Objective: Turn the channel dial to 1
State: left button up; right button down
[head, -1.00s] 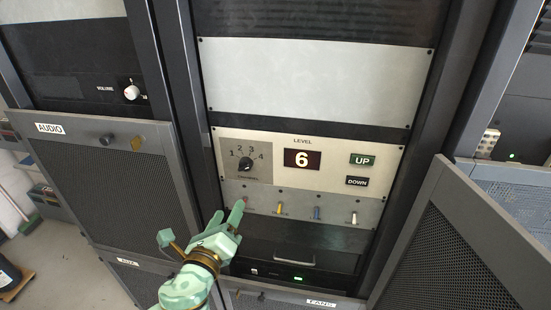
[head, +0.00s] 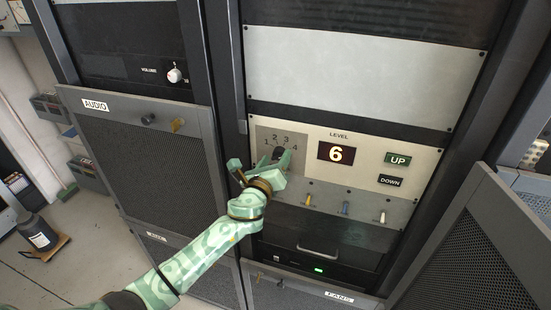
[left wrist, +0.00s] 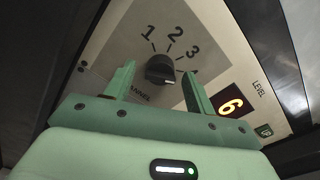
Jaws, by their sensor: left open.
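The channel dial is a black round knob (head: 279,152) on a grey plate, with the numbers 1 to 4 in an arc above it. It also shows in the left wrist view (left wrist: 160,68), where I cannot clearly tell which number its pointer marks. My left gripper (head: 275,160) is in front of the dial and partly covers it and the plate. In the left wrist view its open fingers (left wrist: 158,78) stand on either side of the knob, with gaps between. The right gripper is not in view.
A red-lit level display (head: 336,153) reads 6, with UP (head: 398,159) and DOWN (head: 390,181) buttons beside it. Small coloured levers (head: 345,208) sit below. An open mesh door (head: 465,245) stands at the right. The AUDIO door (head: 150,170) is at the left.

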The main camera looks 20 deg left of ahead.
pick_arm(q)
jog(key=shift+w+d, duration=0.15)
jog(key=shift+w, duration=0.35)
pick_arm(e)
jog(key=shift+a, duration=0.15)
pick_arm(q)
jog(key=shift+c, duration=0.9)
jog(key=c, duration=0.8)
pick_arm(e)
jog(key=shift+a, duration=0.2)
